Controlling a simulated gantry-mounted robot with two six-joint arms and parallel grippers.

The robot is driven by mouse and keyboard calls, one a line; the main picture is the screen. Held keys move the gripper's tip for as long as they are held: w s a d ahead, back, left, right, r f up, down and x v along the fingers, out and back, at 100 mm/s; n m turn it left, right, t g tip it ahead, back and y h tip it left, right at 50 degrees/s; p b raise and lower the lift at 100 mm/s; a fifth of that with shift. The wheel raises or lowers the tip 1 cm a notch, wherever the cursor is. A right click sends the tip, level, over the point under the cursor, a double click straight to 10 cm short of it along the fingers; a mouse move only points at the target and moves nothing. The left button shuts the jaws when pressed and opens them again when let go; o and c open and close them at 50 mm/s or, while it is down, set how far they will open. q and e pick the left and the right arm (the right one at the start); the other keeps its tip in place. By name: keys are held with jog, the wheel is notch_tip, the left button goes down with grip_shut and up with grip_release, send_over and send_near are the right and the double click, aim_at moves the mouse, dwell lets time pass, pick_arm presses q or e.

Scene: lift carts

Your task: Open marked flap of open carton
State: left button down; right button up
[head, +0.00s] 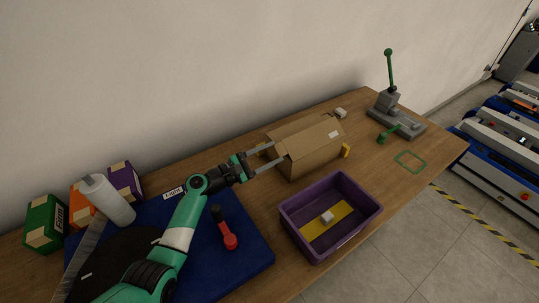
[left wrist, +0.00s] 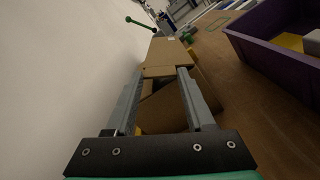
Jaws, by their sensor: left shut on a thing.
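The brown carton (head: 318,152) stands on the wooden table near the wall, with a small pale label on its top. Its near-left end has a flap (head: 283,150) by my left gripper (head: 264,161), which reaches in from the left. In the left wrist view the two long grey fingers of my left gripper (left wrist: 159,76) lie on either side of a cardboard flap (left wrist: 158,71), closed against its edges. More brown cardboard (left wrist: 165,108) shows below, between the fingers. The carton's inside is mostly hidden. I cannot make out a mark on the flap. My right gripper is not in view.
A purple bin (head: 352,222) with a small white thing inside stands in front of the carton. Yellow pieces (head: 346,150) flank the carton. A lever press (head: 392,108) stands at the right. A blue mat (head: 251,257) with a red-ended tool (head: 229,240) lies left. A white bottle (head: 108,201) stands behind.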

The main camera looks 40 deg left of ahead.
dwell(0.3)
pick_arm(q)
jog(key=shift+c, duration=1.2)
grip_release()
jog(key=shift+r, duration=0.1)
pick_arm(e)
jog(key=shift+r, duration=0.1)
